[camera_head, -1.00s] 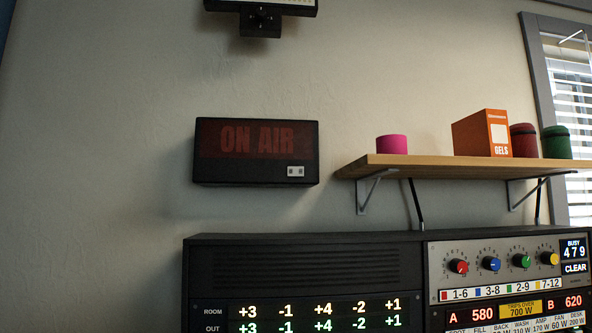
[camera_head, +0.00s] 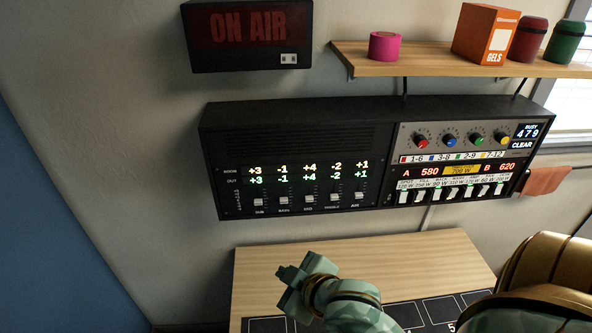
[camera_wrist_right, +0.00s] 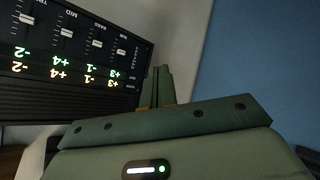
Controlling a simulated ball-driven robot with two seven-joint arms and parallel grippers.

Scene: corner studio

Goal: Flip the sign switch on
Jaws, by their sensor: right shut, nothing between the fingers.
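The ON AIR sign (camera_head: 245,33) is a dark box on the wall at the upper left of the head view. Its red lettering looks dim. A small white switch (camera_head: 289,58) sits at its lower right corner; its exact position is too small to tell. My right gripper (camera_head: 284,282) is in front of the wooden desk, well below the sign and apart from it. In the right wrist view its green fingers (camera_wrist_right: 160,80) are together and empty, beside the black panel of sliders. My left gripper is not in view.
A wide black console (camera_head: 290,140) with sliders and lit numbers hangs below the sign, with a grey knob panel (camera_head: 465,160) at its right. A shelf (camera_head: 420,60) holds a pink roll (camera_head: 385,46) and an orange box (camera_head: 485,33). Wall left of the sign is clear.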

